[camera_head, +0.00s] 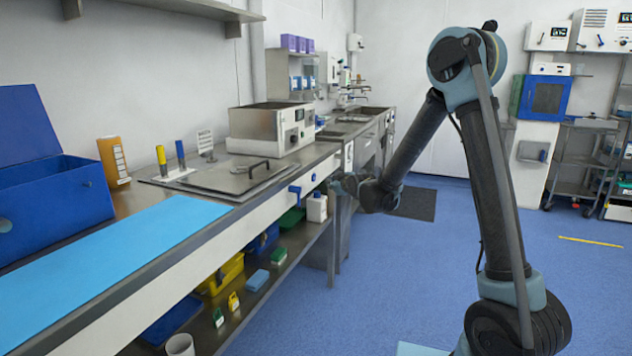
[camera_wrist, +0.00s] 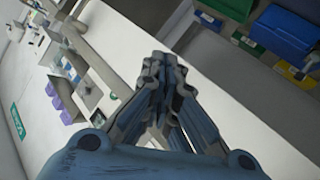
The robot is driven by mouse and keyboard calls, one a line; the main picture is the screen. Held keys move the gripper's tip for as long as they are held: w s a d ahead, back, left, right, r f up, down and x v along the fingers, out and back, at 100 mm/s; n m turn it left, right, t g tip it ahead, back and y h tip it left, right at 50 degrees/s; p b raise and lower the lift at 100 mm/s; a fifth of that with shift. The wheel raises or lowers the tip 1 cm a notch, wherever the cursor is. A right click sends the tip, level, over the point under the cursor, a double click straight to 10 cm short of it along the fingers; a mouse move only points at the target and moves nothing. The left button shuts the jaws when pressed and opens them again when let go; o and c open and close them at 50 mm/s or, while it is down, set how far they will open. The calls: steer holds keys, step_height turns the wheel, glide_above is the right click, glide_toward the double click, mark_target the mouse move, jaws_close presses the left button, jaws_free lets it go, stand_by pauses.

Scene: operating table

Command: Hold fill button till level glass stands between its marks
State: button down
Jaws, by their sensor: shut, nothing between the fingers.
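My gripper (camera_head: 350,185) is at the end of my arm, in front of the counter's front edge in the head view. In the wrist view my gripper (camera_wrist: 162,62) has its fingers together, with nothing between them. A steel box-shaped unit (camera_head: 262,124) stands on the counter, with a small control panel (camera_head: 299,115) on its right end. I cannot make out which control is the fill button. I cannot pick out the level glass or its marks in either view. The gripper touches no button that I can see.
A steel lid with a black handle (camera_head: 240,174) lies on the counter. A blue handle (camera_head: 295,190) sticks out from the counter front. A blue open box (camera_head: 50,205) and a light blue mat (camera_head: 110,265) are at the left. The blue floor (camera_head: 420,260) at the right has free room.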

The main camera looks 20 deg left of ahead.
mark_target(314, 177)
steer(key=shift+w+a, duration=0.1)
steer(key=shift+a, duration=1.25)
steer(key=shift+a, duration=0.15)
stand_by(0.4)
steer(key=shift+a, duration=0.3)
steer(key=shift+a, duration=0.4)
stand_by(5.4)
